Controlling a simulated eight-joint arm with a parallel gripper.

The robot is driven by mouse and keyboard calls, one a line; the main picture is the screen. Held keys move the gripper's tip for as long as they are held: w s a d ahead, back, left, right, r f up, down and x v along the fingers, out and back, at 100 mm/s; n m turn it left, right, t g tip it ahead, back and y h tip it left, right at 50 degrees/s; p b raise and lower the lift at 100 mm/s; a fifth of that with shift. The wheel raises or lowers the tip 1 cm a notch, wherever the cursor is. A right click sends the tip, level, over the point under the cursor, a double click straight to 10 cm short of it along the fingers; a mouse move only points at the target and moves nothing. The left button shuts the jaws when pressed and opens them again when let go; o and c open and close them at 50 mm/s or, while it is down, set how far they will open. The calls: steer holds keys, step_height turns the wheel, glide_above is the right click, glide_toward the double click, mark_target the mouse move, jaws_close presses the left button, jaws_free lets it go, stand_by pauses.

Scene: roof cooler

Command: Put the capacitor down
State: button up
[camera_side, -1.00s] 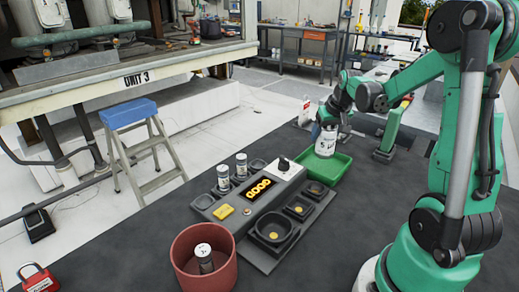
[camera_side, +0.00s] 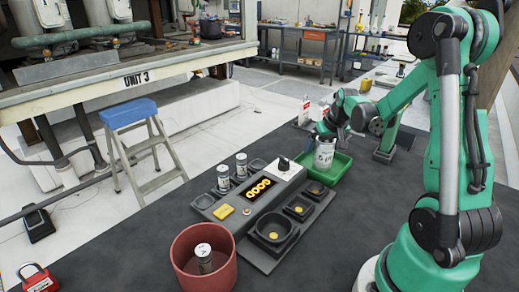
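The capacitor (camera_side: 324,155) is a silvery-white can with dark print. It stands about upright in the green tray (camera_side: 343,165), its lower end down inside the tray walls. I cannot tell for sure whether its base touches the tray floor. My gripper (camera_side: 324,132) is at the capacitor's top end, coming down from the upper right. The fingers are small and dark here, so I cannot see whether they are still closed on the can.
A grey tester (camera_side: 247,198) with a lit yellow display stands left of the tray, with small cans (camera_side: 241,163) in cups behind it. Dark trays (camera_side: 272,230) lie in front. A red bin (camera_side: 203,272) holds another can.

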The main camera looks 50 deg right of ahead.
steer(key=v, duration=1.2)
steer(key=a+f+n+t+y, duration=0.1)
steer(key=a+n, duration=0.2)
steer(key=a, duration=0.8)
steer(key=w+a+f+n+t+y, duration=0.1)
steer(key=a+n, duration=0.3)
steer(key=a, duration=0.8)
steer(key=shift+w+a+t+y, duration=0.3)
steer(key=shift+t+y, duration=0.1)
steer(key=shift+t, duration=0.3)
steer(key=shift+d, duration=0.1)
steer(key=shift+c, duration=0.3)
